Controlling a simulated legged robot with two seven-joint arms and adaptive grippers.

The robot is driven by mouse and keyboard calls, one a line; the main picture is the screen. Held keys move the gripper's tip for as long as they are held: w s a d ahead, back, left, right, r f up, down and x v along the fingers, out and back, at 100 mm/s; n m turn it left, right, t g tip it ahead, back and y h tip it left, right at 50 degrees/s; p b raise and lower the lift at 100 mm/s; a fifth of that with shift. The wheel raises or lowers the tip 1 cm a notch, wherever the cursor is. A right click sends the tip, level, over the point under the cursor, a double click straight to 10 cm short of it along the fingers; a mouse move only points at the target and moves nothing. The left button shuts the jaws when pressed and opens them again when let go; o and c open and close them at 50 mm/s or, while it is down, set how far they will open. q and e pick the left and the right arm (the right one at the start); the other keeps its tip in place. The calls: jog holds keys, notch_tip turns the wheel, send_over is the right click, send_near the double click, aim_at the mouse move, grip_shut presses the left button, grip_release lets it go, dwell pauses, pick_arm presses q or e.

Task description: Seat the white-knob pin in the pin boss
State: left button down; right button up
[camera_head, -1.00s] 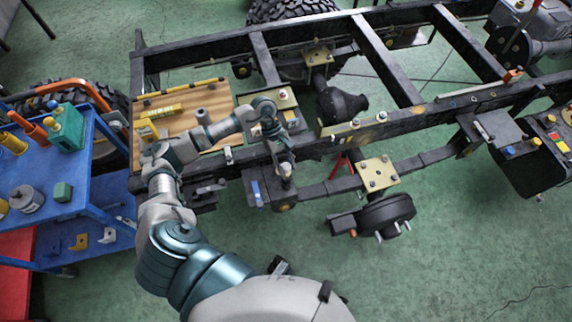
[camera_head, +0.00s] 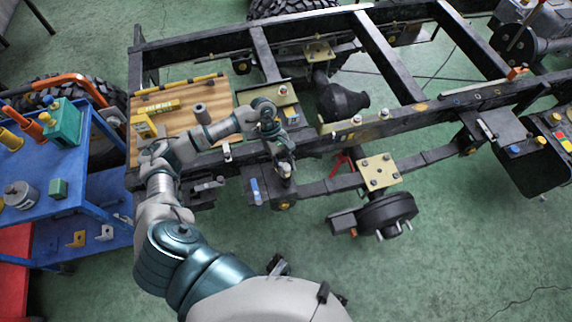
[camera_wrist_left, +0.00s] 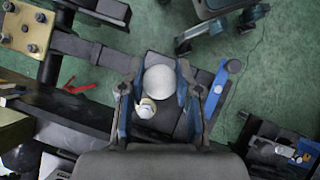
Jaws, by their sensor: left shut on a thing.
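My left gripper (camera_head: 286,174) is over the near rail of the dark chassis frame, pointing down. In the left wrist view its two fingers (camera_wrist_left: 160,92) are shut around the round white knob (camera_wrist_left: 160,80) of the pin. The pin's shaft is hidden under the knob. Directly below is a dark bracket plate (camera_wrist_left: 154,60), which I take to carry the pin boss; its hole is hidden, so I cannot tell whether the pin is in it. A smaller white part (camera_wrist_left: 146,108) shows just beside the knob. My right gripper is not in view.
A yellow plate with bolts (camera_head: 380,172) and a wheel hub (camera_head: 386,214) are to the right. A wooden board (camera_head: 175,115) lies on the frame, and a blue cart (camera_head: 50,180) stands at the left.

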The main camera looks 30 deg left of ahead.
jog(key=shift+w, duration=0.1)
pick_arm(q)
jog(key=c, duration=0.7)
grip_release()
jog(key=shift+r, duration=0.15)
